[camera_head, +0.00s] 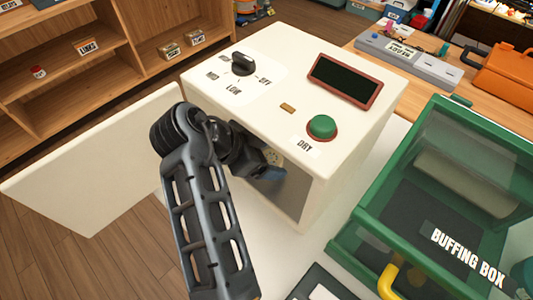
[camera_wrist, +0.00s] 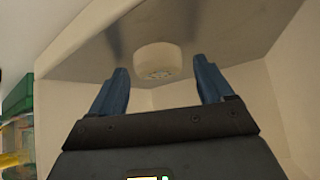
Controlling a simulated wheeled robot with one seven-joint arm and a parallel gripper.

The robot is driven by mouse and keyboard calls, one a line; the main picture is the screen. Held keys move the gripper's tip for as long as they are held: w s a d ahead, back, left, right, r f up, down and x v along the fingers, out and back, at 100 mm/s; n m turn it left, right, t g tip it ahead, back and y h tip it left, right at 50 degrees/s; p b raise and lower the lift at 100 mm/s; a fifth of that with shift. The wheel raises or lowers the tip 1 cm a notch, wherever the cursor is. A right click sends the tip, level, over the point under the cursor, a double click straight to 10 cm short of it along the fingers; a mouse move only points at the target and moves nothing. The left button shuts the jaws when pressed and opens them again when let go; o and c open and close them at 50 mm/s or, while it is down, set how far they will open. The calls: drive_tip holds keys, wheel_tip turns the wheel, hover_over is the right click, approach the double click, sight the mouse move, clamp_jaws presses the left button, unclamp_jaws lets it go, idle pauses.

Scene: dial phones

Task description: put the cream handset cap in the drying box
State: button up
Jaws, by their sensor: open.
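The drying box (camera_head: 290,80) is the cream cabinet with a dial, a dark display and a green DRY button on top. Its door (camera_head: 95,165) stands wide open to the left. My gripper (camera_head: 270,172) reaches into its front opening, with its blue fingers apart. In the wrist view, the cream handset cap (camera_wrist: 157,58), round with a perforated face, is against the grey metal surface (camera_wrist: 230,40) inside the box. It lies between and just beyond my open fingertips, with gaps on both sides. In the head view my wrist partly hides the cap (camera_head: 272,156).
The green buffing box (camera_head: 365,215) with a clear lid and yellow handle stands close on the right. A wooden shelf (camera_head: 110,60) with small items is at the back left. A grey device and an orange case (camera_head: 503,70) sit on the bench behind.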

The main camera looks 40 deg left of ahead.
drive_tip(key=b+v, duration=0.1)
drive_tip(key=v, duration=0.4)
drive_tip(key=shift+s+a+r, duration=0.15)
drive_tip(key=shift+s, duration=0.05)
drive_tip(key=s+a+b, duration=0.1)
drive_tip(key=s+a, duration=0.3)
drive_tip(key=s, duration=0.6)
drive_tip(key=shift+s+a, duration=0.3)
